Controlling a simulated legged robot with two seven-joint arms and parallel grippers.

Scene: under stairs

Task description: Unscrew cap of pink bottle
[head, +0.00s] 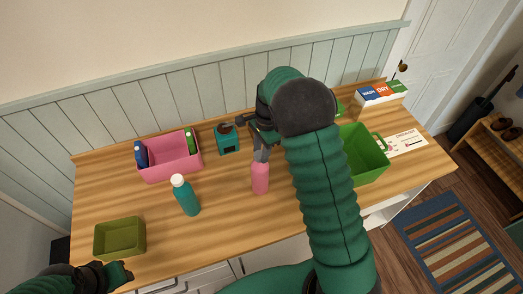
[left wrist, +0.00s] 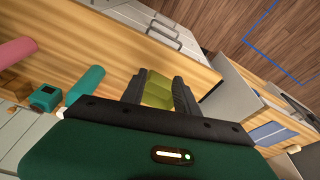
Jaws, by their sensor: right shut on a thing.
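The pink bottle (head: 260,180) stands upright on the wooden counter in the head view. My right gripper (head: 261,154) comes down on its top from above, with the fingers shut around the cap. The cap is hidden between the fingers. My left gripper (head: 128,272) is low at the left in the head view, in front of the counter and far from the bottle. In the left wrist view its two fingers (left wrist: 160,92) are apart, with nothing between them. A pink shape (left wrist: 14,50) at that view's left edge looks like the bottle.
A teal bottle (head: 186,196) with a white cap stands left of the pink one. A pink bin (head: 172,172), a teal device (head: 228,141), an olive tray (head: 120,238) and a green bin (head: 368,178) are around it. The counter's front middle is clear.

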